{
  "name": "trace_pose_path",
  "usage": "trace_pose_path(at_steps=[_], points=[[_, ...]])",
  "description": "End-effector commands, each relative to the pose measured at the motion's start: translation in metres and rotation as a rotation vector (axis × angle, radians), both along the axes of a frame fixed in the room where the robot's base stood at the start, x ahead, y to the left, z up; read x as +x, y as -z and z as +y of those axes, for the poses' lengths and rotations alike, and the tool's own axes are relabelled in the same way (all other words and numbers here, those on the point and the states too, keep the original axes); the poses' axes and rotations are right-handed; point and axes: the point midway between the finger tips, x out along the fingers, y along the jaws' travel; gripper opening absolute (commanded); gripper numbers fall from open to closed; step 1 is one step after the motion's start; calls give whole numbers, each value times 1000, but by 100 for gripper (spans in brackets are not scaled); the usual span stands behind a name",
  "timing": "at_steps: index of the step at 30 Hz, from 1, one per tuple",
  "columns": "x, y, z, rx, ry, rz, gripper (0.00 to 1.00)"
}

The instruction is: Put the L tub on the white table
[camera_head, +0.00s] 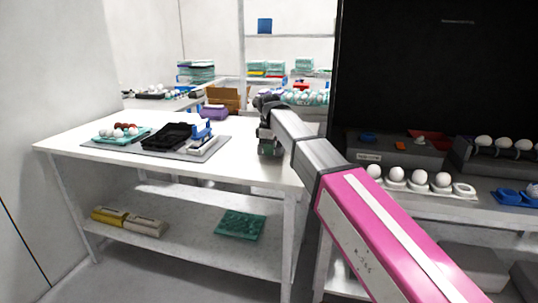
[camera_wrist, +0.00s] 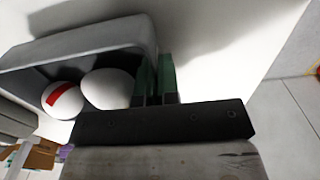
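A grey tub (camera_wrist: 90,45) holds two white eggs, one (camera_wrist: 63,99) with a red stripe and one plain (camera_wrist: 108,89). No L label shows on its visible sides. My gripper (camera_wrist: 154,80) has its two green fingers close together at the tub's end wall, one on each side, and looks shut on that wall. In the head view my gripper (camera_head: 268,125) is over the right end of the white table (camera_head: 235,165). The tub is small and partly hidden there; whether it touches the tabletop is unclear.
A grey mat (camera_head: 128,151) on the table's left half bears a black tray (camera_head: 172,137), a teal egg tray (camera_head: 103,138) and a blue-and-white device (camera_head: 203,139). A cardboard box (camera_head: 222,97) stands behind. The bench at right holds egg cups (camera_head: 418,186). Tabletop left of my gripper is clear.

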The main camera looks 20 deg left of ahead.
Motion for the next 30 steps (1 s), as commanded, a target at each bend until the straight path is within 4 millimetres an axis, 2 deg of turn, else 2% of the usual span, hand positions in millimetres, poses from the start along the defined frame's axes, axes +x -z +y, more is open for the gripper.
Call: trace_pose_path(at_steps=[4,14,15,17,18,26,30], points=[[0,17,0,-1,0,1,0],[0,19,0,0,0,0,0],[0,20,0,0,0,0,6],[0,20,0,0,0,0,26],[0,20,0,0,0,0,28],[0,19,0,0,0,0,28],[0,11,0,0,0,-1,28]])
